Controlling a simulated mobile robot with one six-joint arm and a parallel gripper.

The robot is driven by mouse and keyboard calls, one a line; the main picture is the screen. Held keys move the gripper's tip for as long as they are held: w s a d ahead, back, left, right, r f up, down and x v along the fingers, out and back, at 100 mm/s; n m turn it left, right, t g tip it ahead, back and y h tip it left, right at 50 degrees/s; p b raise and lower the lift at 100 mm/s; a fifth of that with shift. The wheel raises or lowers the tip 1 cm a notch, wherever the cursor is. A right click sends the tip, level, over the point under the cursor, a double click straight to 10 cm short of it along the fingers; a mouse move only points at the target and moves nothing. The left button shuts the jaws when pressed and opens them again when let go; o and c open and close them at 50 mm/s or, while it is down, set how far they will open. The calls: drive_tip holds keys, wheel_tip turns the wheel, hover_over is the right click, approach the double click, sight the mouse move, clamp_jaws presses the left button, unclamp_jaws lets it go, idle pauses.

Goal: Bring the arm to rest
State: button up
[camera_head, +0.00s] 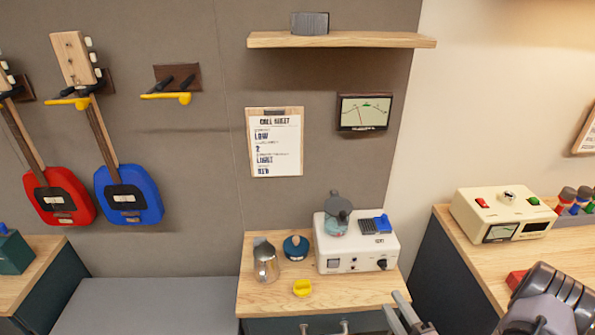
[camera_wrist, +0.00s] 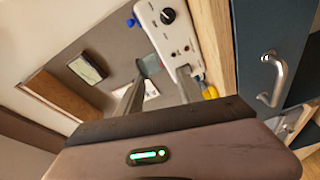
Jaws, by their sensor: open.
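My gripper (camera_head: 408,316) shows at the bottom of the head view, in front of the wooden cabinet top's right front corner. Its two grey fingers are apart with nothing between them. In the wrist view my gripper (camera_wrist: 158,88) is also open and empty, its fingers pointing toward the white amp unit and the wall. Part of my arm shows at the bottom right of the head view. Whether the fingers touch the cabinet cannot be told.
A cream meter box (camera_head: 503,214) stands on the right counter. Red (camera_head: 62,196) and blue (camera_head: 128,194) guitars hang left.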

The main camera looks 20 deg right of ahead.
drive_tip(key=w+a+r+n+g+y+b, duration=0.1)
drive_tip(key=a+r+n+g+y, duration=0.55)
drive_tip(key=a+n, duration=0.5)
drive_tip(key=w+a+r+n+g+y+b, duration=0.15)
drive_tip(key=a+r+n+g+y, duration=0.25)
drive_tip(key=a+r+n+y, duration=0.5)
drive_tip(key=s+a+r+n+g+h+b, duration=0.2)
drive_tip(key=s+a+n+g+h, duration=0.65)
drive_tip(key=n, duration=1.25)
drive_tip(key=s+r+n+t+h+b, duration=0.1)
drive_tip(key=s+r+n+t+h, duration=0.3)
drive_tip(key=n, duration=0.7)
drive_tip(key=shift+s+d+r+t+h, duration=0.45)
drive_tip(key=shift+r+t+h, duration=0.1)
drive_tip(key=shift+t, duration=0.65)
